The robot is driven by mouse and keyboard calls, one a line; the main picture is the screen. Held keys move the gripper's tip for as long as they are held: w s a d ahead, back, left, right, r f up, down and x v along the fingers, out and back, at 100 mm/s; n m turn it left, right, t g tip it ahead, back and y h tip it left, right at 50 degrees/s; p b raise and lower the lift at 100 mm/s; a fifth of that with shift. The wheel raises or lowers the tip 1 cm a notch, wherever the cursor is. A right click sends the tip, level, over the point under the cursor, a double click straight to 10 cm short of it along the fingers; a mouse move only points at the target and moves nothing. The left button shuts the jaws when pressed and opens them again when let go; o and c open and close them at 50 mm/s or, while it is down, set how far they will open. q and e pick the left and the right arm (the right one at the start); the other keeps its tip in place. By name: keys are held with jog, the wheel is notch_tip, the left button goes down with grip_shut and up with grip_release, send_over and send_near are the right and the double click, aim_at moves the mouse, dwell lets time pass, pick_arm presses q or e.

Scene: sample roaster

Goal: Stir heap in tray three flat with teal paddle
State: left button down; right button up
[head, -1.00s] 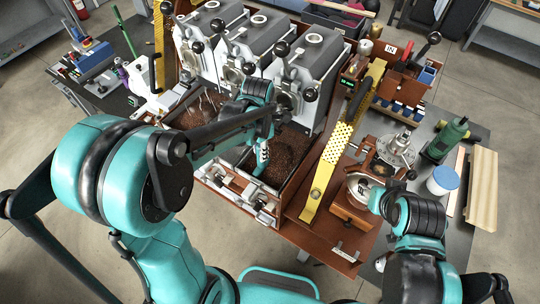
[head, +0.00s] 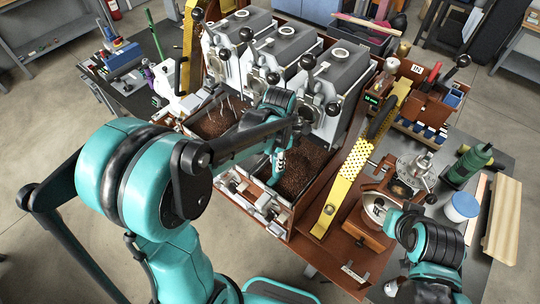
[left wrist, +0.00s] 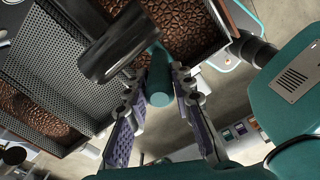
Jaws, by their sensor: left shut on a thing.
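The teal paddle (head: 277,166) stands steeply at the left side of the right-hand front tray (head: 270,200), which I take as tray three. Its lower end is at the brown beans (head: 306,165); how deep it goes I cannot tell. My left gripper (head: 284,146) is above this tray. In the left wrist view my left gripper (left wrist: 160,100) is shut on the teal paddle's handle (left wrist: 160,75), with beans (left wrist: 185,25) beyond it. How flat the heap lies is unclear. My right arm is at the lower right; its fingers cannot be made out.
Grey roaster units (head: 335,75) stand close behind the trays. A left tray holds beans (head: 215,122). A yellow perforated bar (head: 347,185) rises right of tray three. A blue-lidded jar (head: 461,207), a green bottle (head: 470,163) and wooden boards (head: 503,220) stand farther right.

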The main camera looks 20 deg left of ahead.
pick_arm(q)
jog(key=s+d, duration=0.2)
jog(key=d, duration=0.5)
jog(key=shift+s, duration=0.3)
jog(key=shift+a, duration=0.1)
jog(key=w+a+b, duration=0.1)
jog(key=w+a, duration=0.2)
jog(key=a, duration=0.7)
jog(key=shift+w, duration=0.4)
jog(key=shift+a+r, duration=0.1)
jog(key=shift+r, duration=0.05)
